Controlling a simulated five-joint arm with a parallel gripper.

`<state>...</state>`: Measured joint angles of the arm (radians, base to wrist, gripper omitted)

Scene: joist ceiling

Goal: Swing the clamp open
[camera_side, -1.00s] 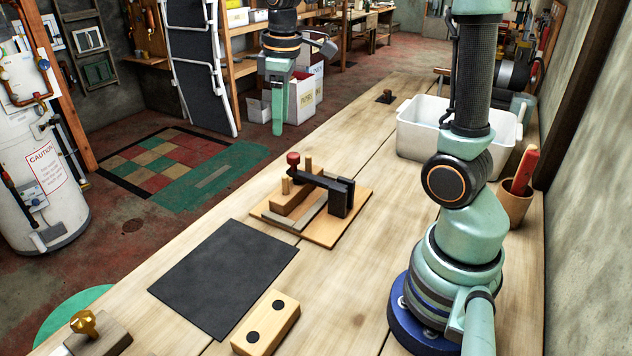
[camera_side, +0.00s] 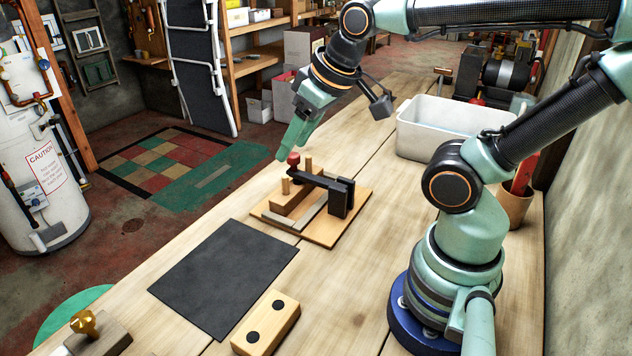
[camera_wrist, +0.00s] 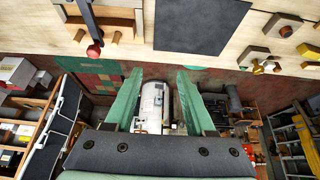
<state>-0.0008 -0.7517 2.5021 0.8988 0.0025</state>
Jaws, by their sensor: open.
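The clamp is a black arm (camera_side: 318,180) with a red knob (camera_side: 294,158) at its far-left end, on a light wooden base (camera_side: 330,232). Its arm lies low across a wooden block (camera_side: 290,203) between two upright pegs. In the wrist view the clamp arm (camera_wrist: 88,18) and red knob (camera_wrist: 94,50) show at the upper left. My gripper (camera_side: 290,150) points down and left close by the knob in the side view; whether they touch I cannot tell. In the wrist view my gripper (camera_wrist: 160,74) is open, with nothing between its fingers and the knob outside them, to the left.
A black mat (camera_side: 225,277) lies in front of the clamp. A wooden block with two black dots (camera_side: 266,322) and a brass-knobbed block (camera_side: 98,335) are nearer. A white tub (camera_side: 440,128) stands behind to the right.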

